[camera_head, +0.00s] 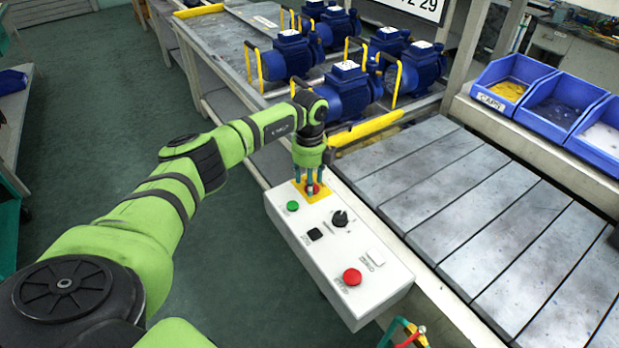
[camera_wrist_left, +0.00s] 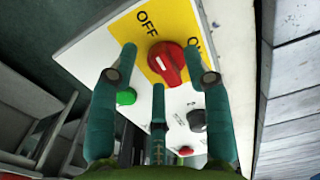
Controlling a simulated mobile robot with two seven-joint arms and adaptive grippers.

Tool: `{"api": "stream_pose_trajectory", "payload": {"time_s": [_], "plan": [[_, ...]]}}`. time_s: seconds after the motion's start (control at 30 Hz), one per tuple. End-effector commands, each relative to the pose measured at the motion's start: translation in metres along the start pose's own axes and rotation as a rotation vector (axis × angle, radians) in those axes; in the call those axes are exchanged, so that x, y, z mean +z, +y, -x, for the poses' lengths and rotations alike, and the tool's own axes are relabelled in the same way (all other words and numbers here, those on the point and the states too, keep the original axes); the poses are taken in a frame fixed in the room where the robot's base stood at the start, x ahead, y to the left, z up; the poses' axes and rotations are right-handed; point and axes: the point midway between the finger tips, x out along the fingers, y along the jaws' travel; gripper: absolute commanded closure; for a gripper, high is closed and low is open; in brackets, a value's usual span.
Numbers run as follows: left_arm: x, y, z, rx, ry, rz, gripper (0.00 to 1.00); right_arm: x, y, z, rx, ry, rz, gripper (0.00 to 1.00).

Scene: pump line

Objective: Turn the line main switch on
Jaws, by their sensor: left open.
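The line main switch is a red rotary knob (camera_wrist_left: 167,63) on a yellow plate (camera_wrist_left: 182,22) marked OFF and ON, at the far end of a white control box (camera_head: 345,245). In the wrist view the knob's grip bar stands tilted, its lower end towards the right. My left gripper (camera_head: 313,190) points down over the knob, which also shows between its fingers in the head view (camera_head: 316,187). The teal fingers (camera_wrist_left: 162,80) are apart, around the knob; whether any finger touches it I cannot tell. My right gripper is not in view.
Blue pumps (camera_head: 345,90) stand behind on the line. Slatted metal plates (camera_head: 480,210) lie to the right.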

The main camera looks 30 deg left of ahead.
Motion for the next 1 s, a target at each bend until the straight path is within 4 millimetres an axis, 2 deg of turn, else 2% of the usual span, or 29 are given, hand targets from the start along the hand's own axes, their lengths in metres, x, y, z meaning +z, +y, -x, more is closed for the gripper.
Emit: {"api": "stream_pose_trajectory", "payload": {"time_s": [0.13,0.17,0.2,0.27,0.67,1.0], "plan": [[0.000,0.000,0.000,0.000,0.000,-0.001,0.51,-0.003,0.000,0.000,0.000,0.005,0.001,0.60],[0.000,0.000,0.000,0.000,0.000,-0.001,0.63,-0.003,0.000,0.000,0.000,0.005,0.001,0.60],[0.000,0.000,0.000,0.000,0.000,-0.001,0.79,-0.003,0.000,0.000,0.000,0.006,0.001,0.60],[0.000,0.000,0.000,0.000,0.000,-0.001,1.00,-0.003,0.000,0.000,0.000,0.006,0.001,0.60],[0.000,-0.001,0.000,-0.001,0.001,-0.034,1.00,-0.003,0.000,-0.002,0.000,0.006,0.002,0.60],[0.001,-0.002,-0.001,-0.001,0.001,-0.245,1.00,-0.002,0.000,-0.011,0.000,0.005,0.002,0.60]]}}
